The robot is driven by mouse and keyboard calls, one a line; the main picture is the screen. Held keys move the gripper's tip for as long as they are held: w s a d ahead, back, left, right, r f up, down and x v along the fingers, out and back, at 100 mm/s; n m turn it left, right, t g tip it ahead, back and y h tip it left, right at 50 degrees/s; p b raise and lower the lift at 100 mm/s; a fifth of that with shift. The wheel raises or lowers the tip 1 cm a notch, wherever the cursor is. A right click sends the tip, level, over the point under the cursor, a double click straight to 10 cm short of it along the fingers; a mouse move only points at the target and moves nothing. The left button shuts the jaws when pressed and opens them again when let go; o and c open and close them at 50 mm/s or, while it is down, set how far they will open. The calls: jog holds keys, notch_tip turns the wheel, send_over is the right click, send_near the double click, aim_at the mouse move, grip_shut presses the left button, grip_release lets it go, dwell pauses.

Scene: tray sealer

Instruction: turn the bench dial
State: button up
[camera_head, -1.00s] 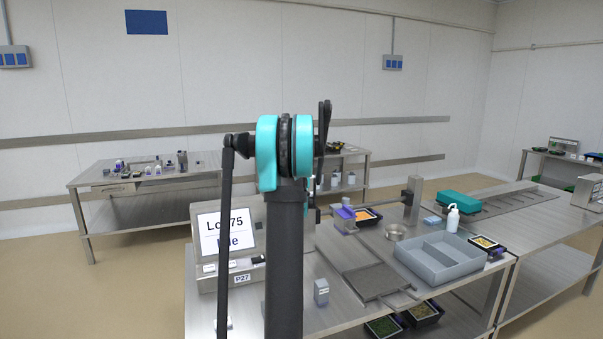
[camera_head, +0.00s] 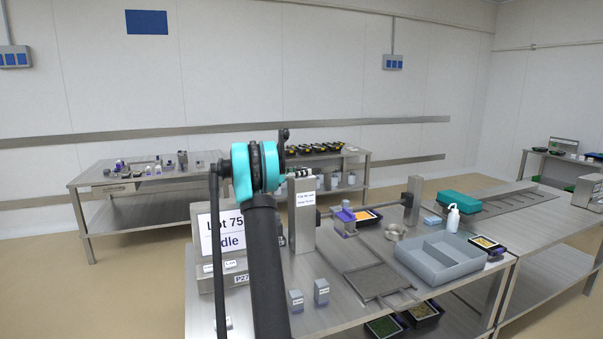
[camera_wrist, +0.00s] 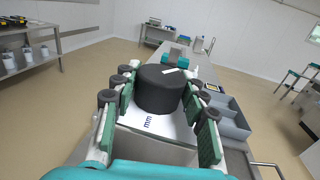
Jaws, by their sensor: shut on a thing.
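The bench dial (camera_wrist: 158,88) is a thick black knob with a white mark on its top, in the middle of the wrist view. It stands on a pale housing (camera_wrist: 150,122) lettered "mm". My gripper (camera_wrist: 160,96) has its green-padded fingers on both sides of the knob and is shut on it. In the head view my arm covers the dial and the gripper, so neither can be made out there.
A display (camera_head: 225,235) reading "Lot 75" and "Idle" stands left of my arm. A labelled metal post (camera_head: 303,220) stands just right of it. Two small grey blocks, a flat frame (camera_head: 378,281) and a divided grey tray (camera_head: 408,262) are on the bench.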

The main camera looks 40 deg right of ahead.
jog(key=m+g, duration=0.2)
jog(key=g, duration=0.1)
jog(key=m+g+y, duration=0.1)
jog(key=g, duration=0.1)
jog(key=shift+w+m+g, duration=0.1)
jog(key=shift+m+g, duration=0.3)
jog(key=shift+m+g+y, duration=1.5)
jog(key=shift+m+g, duration=0.2)
jog(key=shift+g, duration=0.6)
jog(key=shift+m+g+y, duration=0.5)
jog(key=shift+g, duration=0.1)
jog(key=o, duration=1.2)
jog(key=shift+s, duration=0.2)
jog(key=shift+n+t+h, duration=0.5)
jog(key=shift+t, duration=0.1)
